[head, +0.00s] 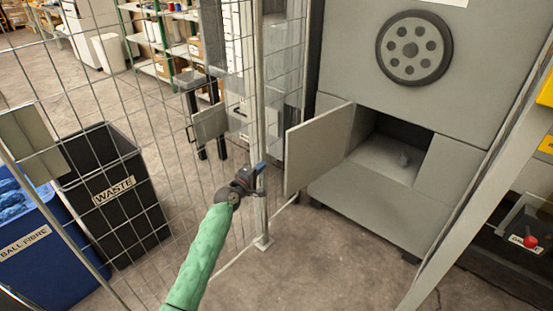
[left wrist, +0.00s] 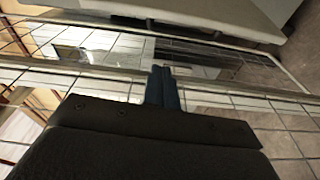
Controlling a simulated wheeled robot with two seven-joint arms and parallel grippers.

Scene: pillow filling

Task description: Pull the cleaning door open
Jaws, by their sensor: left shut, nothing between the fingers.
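The cleaning door (head: 319,147) is a grey panel hinged on the left of a low opening in the grey machine (head: 465,165). It stands open, swung out to the left. Inside the opening (head: 385,160) a small grey object rests on the floor of the compartment. My left gripper (head: 261,166) is left of the door, in front of the mesh fence post, and appears apart from the door. In the left wrist view its fingers (left wrist: 165,75) are together with nothing between them, and mesh lies beyond them. My right gripper is not in view.
A wire mesh fence (head: 200,190) with a post (head: 260,215) stands close by my left gripper. A black waste bin (head: 115,195) and a blue bin (head: 35,245) are at the left. A slanted light post (head: 480,190) stands at the right. The floor before the machine is clear.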

